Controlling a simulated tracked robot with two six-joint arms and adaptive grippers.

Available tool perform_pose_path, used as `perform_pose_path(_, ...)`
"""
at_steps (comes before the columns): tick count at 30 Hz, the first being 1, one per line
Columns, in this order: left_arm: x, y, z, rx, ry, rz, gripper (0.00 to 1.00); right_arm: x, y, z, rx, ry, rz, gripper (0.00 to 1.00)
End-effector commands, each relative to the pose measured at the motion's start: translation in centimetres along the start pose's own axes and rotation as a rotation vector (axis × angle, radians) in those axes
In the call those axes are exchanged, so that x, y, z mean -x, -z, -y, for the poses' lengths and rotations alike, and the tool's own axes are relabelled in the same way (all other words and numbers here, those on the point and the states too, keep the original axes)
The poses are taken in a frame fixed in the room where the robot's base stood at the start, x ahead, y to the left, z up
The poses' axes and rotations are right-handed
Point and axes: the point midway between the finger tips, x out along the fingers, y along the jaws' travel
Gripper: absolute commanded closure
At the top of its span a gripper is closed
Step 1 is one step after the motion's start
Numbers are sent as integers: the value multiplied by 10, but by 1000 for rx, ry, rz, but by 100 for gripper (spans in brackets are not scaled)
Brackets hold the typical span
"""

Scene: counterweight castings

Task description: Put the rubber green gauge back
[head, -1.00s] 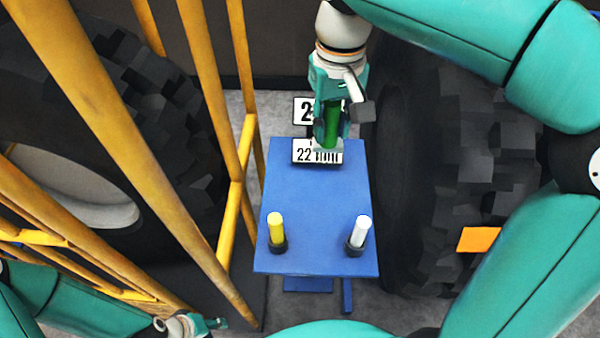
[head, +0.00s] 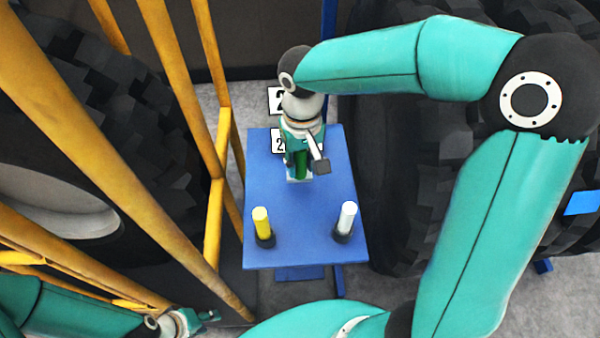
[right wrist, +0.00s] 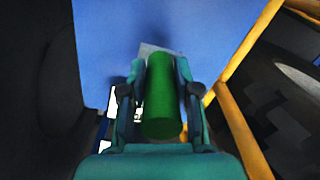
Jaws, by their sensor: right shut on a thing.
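The green gauge (head: 301,165) is an upright green cylinder over the far-middle part of the blue table (head: 290,203). My right gripper (head: 300,172) is shut on it. In the right wrist view the green gauge (right wrist: 160,105) sits between both fingers, with a pale grey plate (right wrist: 148,50) at its far end. I cannot tell whether that end touches the table. A yellow gauge (head: 261,221) and a white gauge (head: 347,217) stand in black ring bases on the near part of the table. My left gripper (head: 208,316) is low at the left, its fingers too small to judge.
Number plates (head: 277,100) stand at the table's far edge, partly hidden by my right gripper. A yellow frame (head: 215,190) runs along the left side. Large black tyres (head: 410,180) flank the table. The table's middle, between the gauges, is clear.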

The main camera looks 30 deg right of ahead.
Motion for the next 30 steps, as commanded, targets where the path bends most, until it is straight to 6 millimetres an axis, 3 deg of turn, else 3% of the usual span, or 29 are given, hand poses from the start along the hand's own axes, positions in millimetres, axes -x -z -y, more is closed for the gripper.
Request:
perform_pose_path(9, 1, 0, 0, 0, 0, 0, 60, -38, -1, -1, -1, -1, 3, 94)
perform_pose_path(17, 1, 0, 0, 0, 0, 0, 60, -42, 0, -1, -1, 0, 0, 94)
perform_pose_path(18, 1, 0, 0, 0, 0, 0, 60, -42, 0, -1, 0, 0, 1, 64)
perform_pose_path(21, 1, 0, 0, 0, 0, 0, 60, -42, 0, -1, -1, 0, 1, 47)
perform_pose_path(22, 1, 0, 0, 0, 0, 0, 60, -42, 0, -1, -1, 0, 0, 44)
perform_pose_path(30, 1, 0, 0, 0, 0, 0, 60, -42, 0, -1, -1, 0, 0, 44)
